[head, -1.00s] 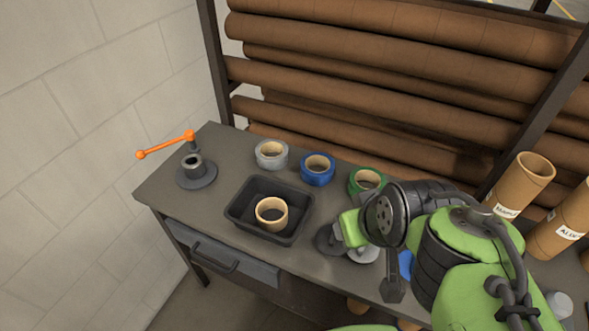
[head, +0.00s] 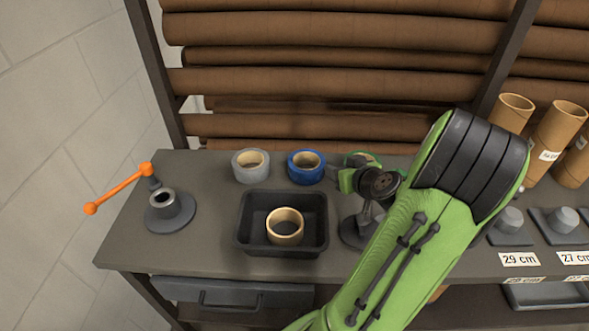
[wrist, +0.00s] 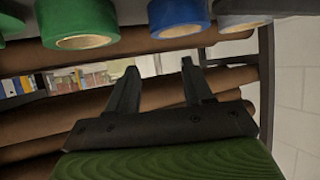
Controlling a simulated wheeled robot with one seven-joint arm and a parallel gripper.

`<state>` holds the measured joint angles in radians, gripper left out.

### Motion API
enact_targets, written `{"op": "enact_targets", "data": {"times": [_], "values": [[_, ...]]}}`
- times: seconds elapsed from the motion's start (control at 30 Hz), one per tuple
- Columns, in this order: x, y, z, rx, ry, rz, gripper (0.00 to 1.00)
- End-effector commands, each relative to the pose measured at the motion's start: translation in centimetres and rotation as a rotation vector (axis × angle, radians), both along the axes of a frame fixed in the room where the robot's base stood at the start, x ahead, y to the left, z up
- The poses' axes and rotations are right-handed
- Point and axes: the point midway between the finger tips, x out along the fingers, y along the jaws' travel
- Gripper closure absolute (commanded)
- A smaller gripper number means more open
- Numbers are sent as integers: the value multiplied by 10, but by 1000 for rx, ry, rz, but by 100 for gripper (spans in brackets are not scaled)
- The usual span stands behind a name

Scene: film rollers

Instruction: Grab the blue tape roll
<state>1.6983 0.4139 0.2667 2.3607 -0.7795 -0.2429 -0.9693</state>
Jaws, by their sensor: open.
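The blue tape roll (head: 307,167) lies flat on the grey bench (head: 130,235), behind the black tray and between a grey roll (head: 251,166) and a partly hidden green roll (head: 362,157). In the wrist view, the blue roll (wrist: 178,17) is cut off by the top edge, beyond the fingertips. My gripper (wrist: 157,68) is open and empty, its two black fingers apart. In the head view my wrist is just right of the blue roll and in front of the green one; the fingers are not clearly visible there.
The black tray (head: 240,235) holds a tan-cored roll (head: 285,226). A stand with an orange crank (head: 122,188) is at the left. Brown film rolls (head: 330,60) are racked behind the bench. Cardboard tubes (head: 512,113) stand at the right.

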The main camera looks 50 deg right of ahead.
Motion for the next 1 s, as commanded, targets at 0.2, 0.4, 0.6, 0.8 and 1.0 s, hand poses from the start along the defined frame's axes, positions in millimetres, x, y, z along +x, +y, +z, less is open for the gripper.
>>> {"op": "enact_targets", "data": {"times": [0.2, 0.4, 0.6, 0.8, 1.0], "values": [[45, -20, -28, 2, 0, 6, 49], [64, -31, -40, 1, 0, 4, 49], [91, -48, -59, 3, 1, 4, 49], [98, -53, -63, 2, 2, 1, 49], [98, -53, -62, 3, 3, 2, 64]]}}
